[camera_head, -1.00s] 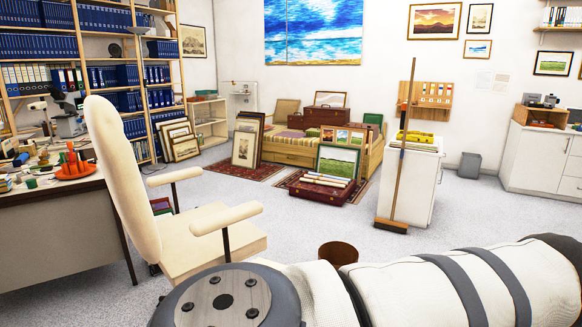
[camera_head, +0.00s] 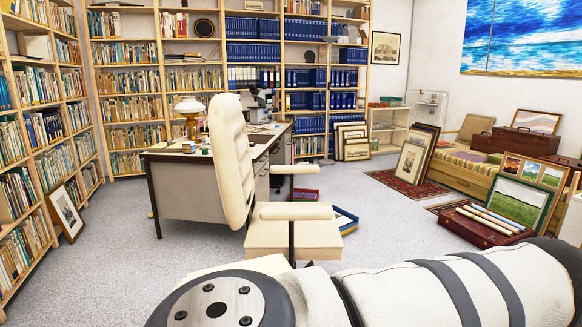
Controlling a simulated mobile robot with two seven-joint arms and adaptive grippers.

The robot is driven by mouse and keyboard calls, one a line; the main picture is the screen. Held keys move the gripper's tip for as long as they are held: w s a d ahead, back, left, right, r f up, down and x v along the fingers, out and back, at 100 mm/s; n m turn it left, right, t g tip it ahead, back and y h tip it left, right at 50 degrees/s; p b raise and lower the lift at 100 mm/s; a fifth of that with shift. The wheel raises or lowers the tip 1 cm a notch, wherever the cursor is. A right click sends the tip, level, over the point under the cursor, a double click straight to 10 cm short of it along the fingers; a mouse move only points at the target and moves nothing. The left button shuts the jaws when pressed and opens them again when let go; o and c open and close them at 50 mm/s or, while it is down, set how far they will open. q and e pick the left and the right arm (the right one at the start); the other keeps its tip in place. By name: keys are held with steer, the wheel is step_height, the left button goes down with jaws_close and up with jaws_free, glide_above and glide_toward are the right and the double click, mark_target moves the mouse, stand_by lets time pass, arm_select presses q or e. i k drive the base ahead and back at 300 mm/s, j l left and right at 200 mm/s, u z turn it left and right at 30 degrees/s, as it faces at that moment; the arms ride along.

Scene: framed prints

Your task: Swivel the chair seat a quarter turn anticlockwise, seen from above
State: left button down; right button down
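The cream office chair has a tall backrest (camera_head: 229,155), a seat (camera_head: 292,240) and two armrests. It stands in the middle of the head view, upright, with the backrest on the left and the seat extending right. The near armrest (camera_head: 292,211) is on a dark post; the far armrest (camera_head: 294,168) is behind it. The chair's base is mostly hidden by the seat and by my arm. A white and grey link of my own arm crosses the bottom of the view, in front of the chair. Neither gripper shows, and no contact with the chair is visible.
A desk (camera_head: 200,191) with a lamp and microscope stands close behind the chair. A blue-edged tray (camera_head: 345,220) lies on the floor to its right. Bookshelves line the left and back. Grey floor (camera_head: 120,245) is clear at front left; framed prints and a maroon case (camera_head: 483,224) are at right.

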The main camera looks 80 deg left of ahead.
mark_target(296, 231)
steer(key=i+j+u, duration=0.25)
steer(key=u, duration=0.2)
steer(key=i+j+u, duration=0.1)
steer(key=i+u, duration=0.65)
steer(key=u, duration=0.15)
steer(key=i+l+u, duration=0.1)
steer(key=i+u, duration=0.35)
steer(key=i+j+u, duration=0.15)
steer(key=i+u, duration=1)
steer(key=i+l+u, duration=0.15)
steer(key=u, duration=0.2)
steer(key=i+l, duration=0.05)
